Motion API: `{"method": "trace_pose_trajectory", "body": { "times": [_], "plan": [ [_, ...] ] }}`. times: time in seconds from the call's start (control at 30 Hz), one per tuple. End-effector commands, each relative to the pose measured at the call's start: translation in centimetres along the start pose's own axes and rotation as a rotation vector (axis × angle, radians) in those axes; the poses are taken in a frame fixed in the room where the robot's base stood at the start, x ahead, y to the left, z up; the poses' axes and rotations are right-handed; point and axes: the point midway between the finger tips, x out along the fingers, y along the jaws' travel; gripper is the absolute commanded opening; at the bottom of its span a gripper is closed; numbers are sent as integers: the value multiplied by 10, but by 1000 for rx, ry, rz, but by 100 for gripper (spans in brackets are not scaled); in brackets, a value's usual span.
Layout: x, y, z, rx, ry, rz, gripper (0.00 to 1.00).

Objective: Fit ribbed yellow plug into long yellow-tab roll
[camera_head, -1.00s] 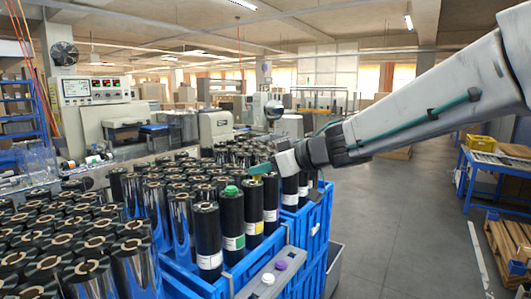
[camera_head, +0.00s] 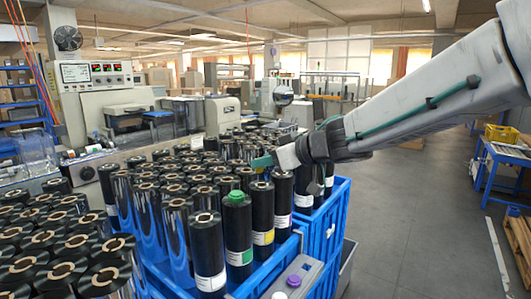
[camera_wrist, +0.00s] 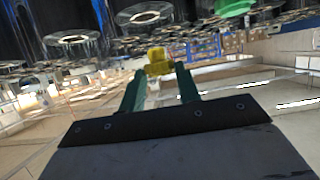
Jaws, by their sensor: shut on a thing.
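My gripper (camera_head: 262,161) is above the front row of rolls, with teal fingers. In the wrist view the fingers (camera_wrist: 160,85) are shut on the ribbed yellow plug (camera_wrist: 158,62), which sits at their tips. The plug is mostly hidden in the head view. The long yellow-tab roll (camera_head: 262,212) is black, stands upright and has a yellow patch on its white label. Its top shows an open core. The gripper appears just above this top, with a gap between; exact alignment is hard to tell.
The neighbouring green-tab roll (camera_head: 238,235) carries a green plug (camera_head: 237,197). Many black rolls crowd the blue crate (camera_head: 322,228). A purple plug (camera_head: 294,281) and a white plug (camera_head: 279,295) sit on a grey ledge in front.

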Motion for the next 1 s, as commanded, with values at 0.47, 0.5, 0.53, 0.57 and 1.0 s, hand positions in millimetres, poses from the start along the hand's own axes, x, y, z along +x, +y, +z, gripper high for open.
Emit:
{"method": "trace_pose_trajectory", "body": {
  "times": [0.47, 0.5, 0.53, 0.57, 1.0],
  "plan": [
    [12, 2, 35, 1, 0, 4, 12],
    [13, 2, 35, 1, 0, 4, 12],
    [13, 2, 36, 1, 0, 4, 12],
    [13, 2, 36, 1, 0, 4, 12],
    [14, 1, 35, 0, 0, 2, 12]
  ]
}}
